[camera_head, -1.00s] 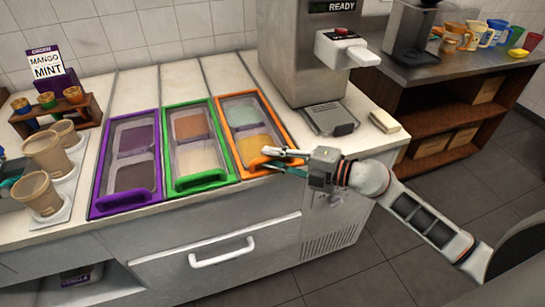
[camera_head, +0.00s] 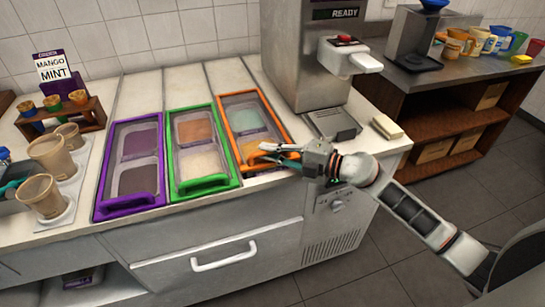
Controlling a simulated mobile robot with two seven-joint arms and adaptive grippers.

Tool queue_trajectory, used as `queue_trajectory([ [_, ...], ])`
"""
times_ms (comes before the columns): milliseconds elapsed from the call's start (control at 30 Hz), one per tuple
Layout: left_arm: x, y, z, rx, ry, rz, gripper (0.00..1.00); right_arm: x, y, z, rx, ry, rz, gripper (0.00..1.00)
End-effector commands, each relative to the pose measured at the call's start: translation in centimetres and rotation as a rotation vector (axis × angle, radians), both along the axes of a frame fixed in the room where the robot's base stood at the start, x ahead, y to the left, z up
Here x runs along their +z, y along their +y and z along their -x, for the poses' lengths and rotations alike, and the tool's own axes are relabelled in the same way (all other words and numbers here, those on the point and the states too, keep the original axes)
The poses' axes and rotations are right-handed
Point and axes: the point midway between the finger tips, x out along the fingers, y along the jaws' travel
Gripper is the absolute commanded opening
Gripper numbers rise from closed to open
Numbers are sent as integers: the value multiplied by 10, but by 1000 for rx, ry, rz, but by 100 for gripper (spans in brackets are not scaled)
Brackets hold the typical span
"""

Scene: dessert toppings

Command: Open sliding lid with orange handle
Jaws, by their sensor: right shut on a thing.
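The orange-framed sliding lid (camera_head: 232,104) covers the right-hand topping bin in the counter, with pale green and yellow toppings visible through it. Its orange handle (camera_head: 252,165) is at the front end, partly hidden by my right gripper. My right gripper (camera_head: 272,151) comes in from the right and is shut on the orange handle. The lid still lies over the bin.
Green (camera_head: 203,187) and purple (camera_head: 131,206) lidded bins sit to the left. The READY machine (camera_head: 310,60) stands behind right. Cups (camera_head: 45,153) and a cone rack (camera_head: 58,116) are at left. A drawer handle (camera_head: 224,257) is below.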

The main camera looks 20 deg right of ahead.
Motion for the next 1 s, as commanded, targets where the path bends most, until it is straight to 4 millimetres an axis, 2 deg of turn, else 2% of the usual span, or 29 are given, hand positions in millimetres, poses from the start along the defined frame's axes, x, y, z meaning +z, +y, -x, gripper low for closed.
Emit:
queue_trajectory([
  [233, 0, 0, 0, 0, 0, 0, 40, -1, -1, 0, -1, 1, 1, 0],
  [267, 0, 0, 0, 0, 0, 0, 40, -1, 0, 0, -1, 1, 1, 18],
  [667, -1, 1, 1, -1, 1, -3, 40, 0, -3, 2, -1, 1, 1, 19],
  [833, 0, 0, 0, -1, 1, -2, 40, 1, -18, 16, 0, 1, 3, 19],
  [1000, 0, 0, 0, 0, 1, -1, 40, 6, -44, 40, -1, 3, 5, 19],
])
